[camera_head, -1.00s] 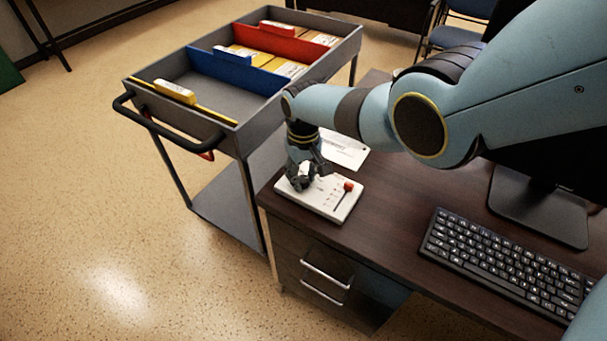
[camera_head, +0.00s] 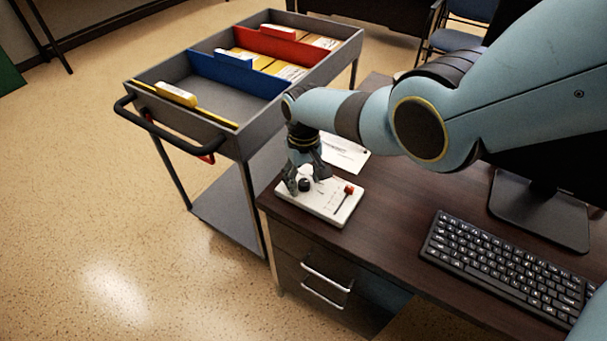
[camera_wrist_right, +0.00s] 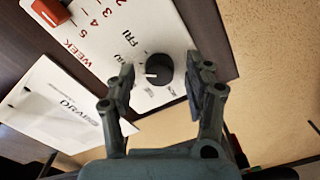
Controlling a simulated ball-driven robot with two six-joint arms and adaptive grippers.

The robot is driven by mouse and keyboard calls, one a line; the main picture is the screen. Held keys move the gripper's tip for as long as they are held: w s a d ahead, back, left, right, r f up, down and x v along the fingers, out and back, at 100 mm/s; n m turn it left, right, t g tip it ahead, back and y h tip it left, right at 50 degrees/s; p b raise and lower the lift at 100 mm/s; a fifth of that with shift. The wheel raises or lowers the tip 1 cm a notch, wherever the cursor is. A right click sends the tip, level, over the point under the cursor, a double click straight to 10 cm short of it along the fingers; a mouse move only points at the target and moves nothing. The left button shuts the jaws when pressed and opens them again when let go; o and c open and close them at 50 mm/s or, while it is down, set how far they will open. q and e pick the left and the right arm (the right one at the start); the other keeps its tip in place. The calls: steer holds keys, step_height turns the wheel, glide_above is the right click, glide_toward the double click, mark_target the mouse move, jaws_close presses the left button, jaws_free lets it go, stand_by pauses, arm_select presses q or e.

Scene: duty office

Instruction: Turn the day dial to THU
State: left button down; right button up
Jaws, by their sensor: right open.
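The day dial is a black round knob (camera_head: 305,185) on a white panel (camera_head: 325,209) near the desk's left corner. In the right wrist view the dial (camera_wrist_right: 159,70) has a white pointer line aimed to the left. The printed FRI and THU labels are on that side; a finger hides part of the lettering, so I cannot tell the exact day. My right gripper (camera_wrist_right: 160,88) is open, one finger on each side of the dial, with gaps visible. In the head view my right gripper (camera_head: 305,176) is over the panel. My left gripper is not in view.
A red slider knob (camera_head: 349,189) sits on the panel's WEEK scale. A white paper (camera_head: 345,154) lies behind the panel. A grey cart (camera_head: 190,136) with coloured dividers stands at left. A keyboard (camera_head: 505,265) and monitor stand (camera_head: 540,210) are at right.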

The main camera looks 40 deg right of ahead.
mark_target(304, 182)
step_height(304, 182, up, 12)
stand_by(0.6)
stand_by(0.4)
